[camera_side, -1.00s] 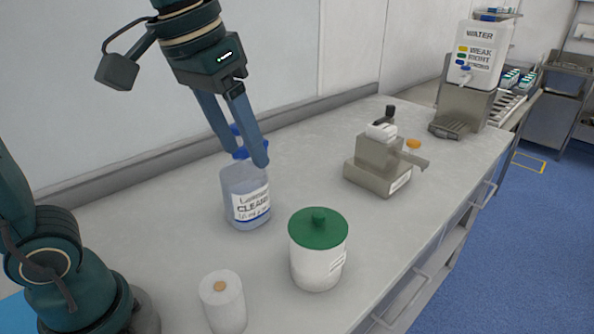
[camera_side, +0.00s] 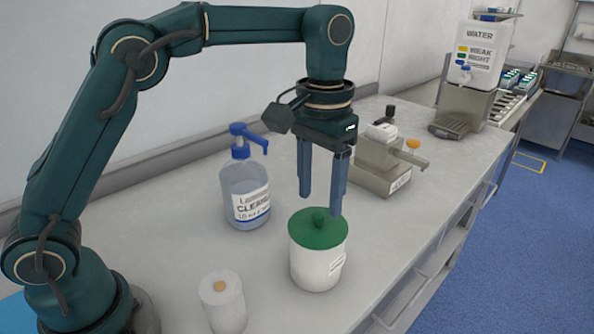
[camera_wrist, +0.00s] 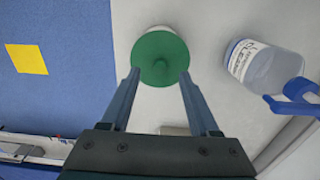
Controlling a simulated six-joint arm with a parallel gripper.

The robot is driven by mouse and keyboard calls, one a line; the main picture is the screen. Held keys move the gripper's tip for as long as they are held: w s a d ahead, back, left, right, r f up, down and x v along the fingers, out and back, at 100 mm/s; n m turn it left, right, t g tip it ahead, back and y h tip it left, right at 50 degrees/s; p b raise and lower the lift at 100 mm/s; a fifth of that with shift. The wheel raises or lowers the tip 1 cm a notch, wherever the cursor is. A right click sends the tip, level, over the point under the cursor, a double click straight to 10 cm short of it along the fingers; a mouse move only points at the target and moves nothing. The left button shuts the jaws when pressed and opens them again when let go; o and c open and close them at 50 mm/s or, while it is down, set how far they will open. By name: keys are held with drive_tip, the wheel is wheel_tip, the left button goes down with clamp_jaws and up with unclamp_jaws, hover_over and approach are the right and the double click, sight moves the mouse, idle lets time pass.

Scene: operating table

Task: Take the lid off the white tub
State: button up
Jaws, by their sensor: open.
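The white tub (camera_side: 318,268) stands upright on the grey counter with its green lid (camera_side: 328,234) on top. The lid has a small round green knob (camera_side: 320,214) at its centre. My gripper (camera_side: 320,204) is open and empty, pointing down just above the lid. In the wrist view the green lid (camera_wrist: 160,50) lies just beyond my open fingertips (camera_wrist: 160,74), with the knob (camera_wrist: 160,66) between their lines. Only a thin edge of the tub's white side shows there.
A cleaner bottle with a blue pump (camera_side: 245,192) stands left of the tub. A white roll (camera_side: 222,302) is at the front left. A beige device (camera_side: 378,168) stands behind right, and a water dispenser (camera_side: 470,75) is farther back. The counter's front edge is close to the tub.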

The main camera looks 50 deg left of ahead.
sight(319, 213)
drive_tip(key=shift+f, duration=1.55)
clamp_jaws()
drive_tip(key=shift+r, duration=0.2)
